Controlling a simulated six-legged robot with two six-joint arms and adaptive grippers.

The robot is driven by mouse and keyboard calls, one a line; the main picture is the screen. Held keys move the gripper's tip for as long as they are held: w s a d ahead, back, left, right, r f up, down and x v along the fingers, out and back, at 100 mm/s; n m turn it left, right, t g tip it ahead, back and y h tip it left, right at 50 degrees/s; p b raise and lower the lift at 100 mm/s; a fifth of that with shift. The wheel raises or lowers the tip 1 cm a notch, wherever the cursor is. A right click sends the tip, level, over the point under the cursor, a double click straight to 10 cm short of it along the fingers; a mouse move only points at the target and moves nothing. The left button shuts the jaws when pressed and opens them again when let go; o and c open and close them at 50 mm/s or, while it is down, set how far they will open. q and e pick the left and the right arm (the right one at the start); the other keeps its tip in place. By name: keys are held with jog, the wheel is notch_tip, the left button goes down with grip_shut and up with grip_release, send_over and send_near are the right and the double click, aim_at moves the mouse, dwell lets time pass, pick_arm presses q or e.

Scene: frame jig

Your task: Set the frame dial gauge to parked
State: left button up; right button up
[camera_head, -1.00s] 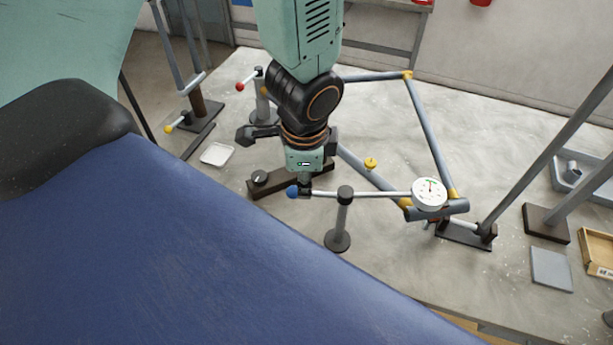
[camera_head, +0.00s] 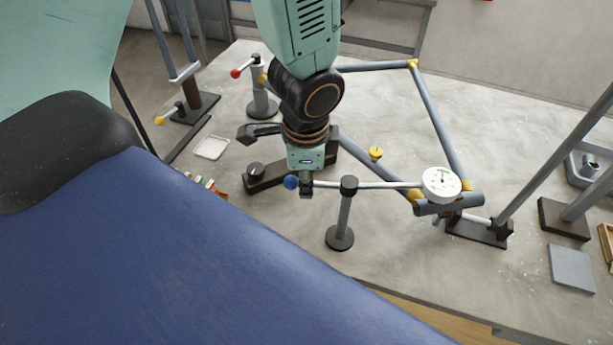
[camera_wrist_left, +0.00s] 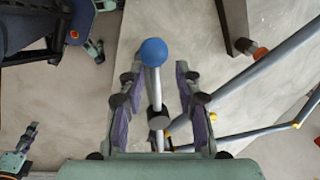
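The dial gauge (camera_head: 441,184) has a white round face and sits at the right end of a thin metal rod, above the grey frame's near corner. The rod rests on a dark-topped post (camera_head: 341,225), and a blue ball (camera_head: 291,182) caps its left end. My left gripper (camera_head: 306,190) points down at that ball end. In the left wrist view its two fingers (camera_wrist_left: 157,105) are spread apart, with the rod between them and clear space on both sides. The blue ball (camera_wrist_left: 153,52) lies between and just beyond the fingertips.
A tubular grey frame (camera_head: 438,120) with yellow joints lies behind the gauge. A dark block with a knob (camera_head: 255,172) is left of my gripper. A red-tipped lever (camera_head: 243,69) stands at the back left. A grey plate (camera_head: 572,267) lies at the right.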

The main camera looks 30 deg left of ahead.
pick_arm(q)
jog(key=shift+s+d+r, duration=0.15)
jog(key=shift+s+r, duration=0.15)
jog(key=shift+s, duration=0.3)
jog(key=shift+c, duration=0.5)
jog(key=shift+s, duration=0.1)
jog(key=shift+c, duration=0.8)
jog(key=shift+w+f, duration=0.25)
jog(key=shift+w, duration=0.5)
grip_shut()
jog(key=shift+s+r, duration=0.15)
jog(key=shift+s, duration=0.15)
